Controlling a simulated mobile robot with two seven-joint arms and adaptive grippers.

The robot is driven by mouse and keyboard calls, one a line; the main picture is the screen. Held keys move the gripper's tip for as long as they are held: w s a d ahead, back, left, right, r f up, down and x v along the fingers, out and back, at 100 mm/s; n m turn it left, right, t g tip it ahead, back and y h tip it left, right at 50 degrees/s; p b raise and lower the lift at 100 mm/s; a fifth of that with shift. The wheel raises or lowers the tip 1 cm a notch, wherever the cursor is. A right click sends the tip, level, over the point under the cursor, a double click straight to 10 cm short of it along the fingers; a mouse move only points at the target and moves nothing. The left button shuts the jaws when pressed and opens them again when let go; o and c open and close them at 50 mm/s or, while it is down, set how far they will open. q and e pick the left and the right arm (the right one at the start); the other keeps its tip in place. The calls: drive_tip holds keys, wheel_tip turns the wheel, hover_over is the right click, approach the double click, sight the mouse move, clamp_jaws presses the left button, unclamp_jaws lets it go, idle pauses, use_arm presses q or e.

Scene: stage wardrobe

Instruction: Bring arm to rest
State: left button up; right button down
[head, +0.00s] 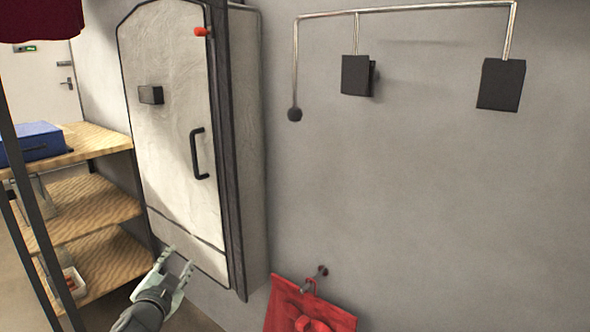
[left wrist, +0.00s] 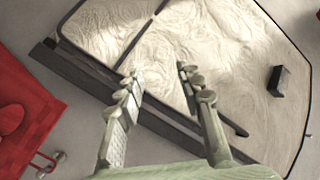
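My left gripper (head: 177,262) is in the lower left of the head view, in front of the lower part of a pale wall cabinet (head: 165,110). Its two fingers are apart with nothing between them. The left wrist view also shows the open fingers (left wrist: 160,78) with the pale cabinet front (left wrist: 215,50) behind them. I cannot tell the exact gap between fingertips and cabinet. My right gripper is in neither view.
The cabinet has a black handle (head: 198,154) and an orange knob (head: 203,31). Wooden shelves (head: 92,205) with a blue case (head: 32,143) stand left. A red cloth item (head: 300,305) hangs low on the wall. A metal rail (head: 420,9) is higher right.

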use_arm(q)
drive_tip(key=s+f+n+g+y, duration=0.1)
drive_tip(key=s+f+n+g, duration=0.65)
drive_tip(key=s+f, duration=2.05)
drive_tip(key=s+f+m+g, duration=0.1)
drive_tip(key=s+f+g, duration=0.5)
drive_tip(key=s, duration=0.4)
drive_tip(key=shift+s+d+f+h, duration=0.35)
drive_tip(key=shift+d+f+h, duration=0.1)
drive_tip(key=shift+f, duration=0.3)
